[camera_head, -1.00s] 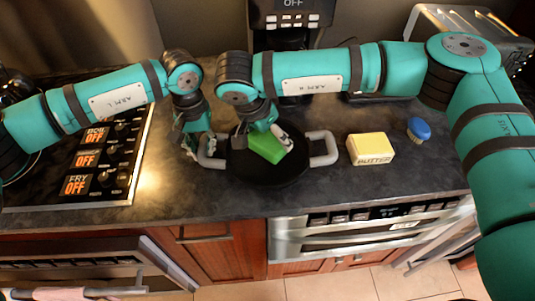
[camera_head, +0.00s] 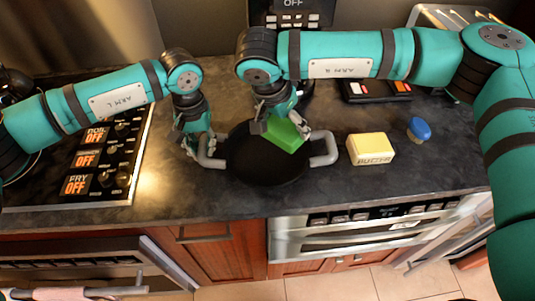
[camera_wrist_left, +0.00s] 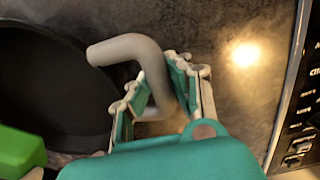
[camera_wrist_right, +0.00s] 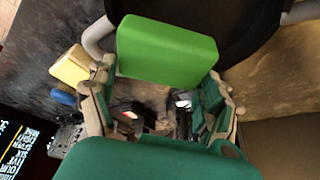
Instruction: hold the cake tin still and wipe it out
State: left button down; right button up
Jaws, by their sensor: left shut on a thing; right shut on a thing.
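The cake tin (camera_head: 262,169) is a round black pan with two grey handles, standing on the dark counter. My left gripper (camera_head: 204,147) is shut on the tin's left handle (camera_wrist_left: 135,48), as the left wrist view shows. My right gripper (camera_head: 284,128) is shut on a green sponge (camera_head: 284,136) over the far right part of the tin. The sponge is tilted in the head view; I cannot tell whether it touches the tin. In the right wrist view the sponge (camera_wrist_right: 165,52) sits between the fingertips, with the dark tin behind it.
A butter block (camera_head: 370,149) lies right of the tin, with a blue brush-like object (camera_head: 419,129) beyond it. A coffee machine (camera_head: 292,15) stands behind. The stove (camera_head: 95,160) is on the left. The counter's front edge runs just before the tin.

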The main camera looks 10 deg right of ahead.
jog(key=d, duration=0.5)
jog(key=shift+d, duration=0.35)
pick_arm(q)
jog(key=c, duration=0.5)
grip_release()
jog(key=shift+c, duration=0.2)
jog(key=shift+r, duration=0.2)
pick_arm(e)
jog(key=shift+r, duration=0.1)
pick_arm(q)
jog(key=shift+r+p, duration=1.25)
jog(key=shift+r, duration=2.05)
pick_arm(e)
jog(key=shift+r, duration=1.15)
pick_arm(q)
jog(key=o, duration=0.5)
